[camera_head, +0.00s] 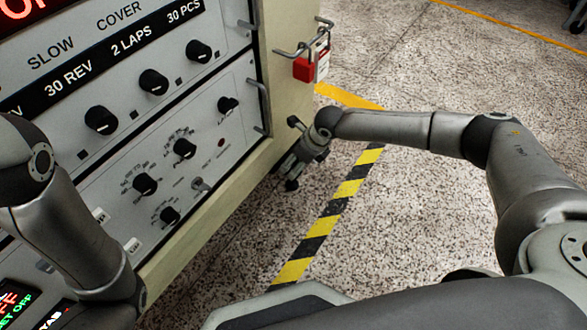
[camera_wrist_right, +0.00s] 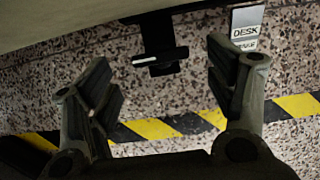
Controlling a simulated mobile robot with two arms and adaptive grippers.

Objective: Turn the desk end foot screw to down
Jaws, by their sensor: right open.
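The desk end foot screw (camera_wrist_right: 160,57) shows in the right wrist view as a black part with a pale bar across it, under the cabinet's lower edge. A plate reading "DESK" (camera_wrist_right: 247,24) is beside it on the right; its lower line is hard to read. My right gripper (camera_head: 293,170) is low at the cabinet's corner in the head view. In the right wrist view its two fingers (camera_wrist_right: 165,85) are spread apart, one on either side of the screw, with nothing held between them. My left arm is at the left, but its gripper is out of view.
The cabinet's control panel (camera_head: 205,155) has several black knobs and metal handles. A red padlock (camera_head: 303,69) with a tag hangs at its corner.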

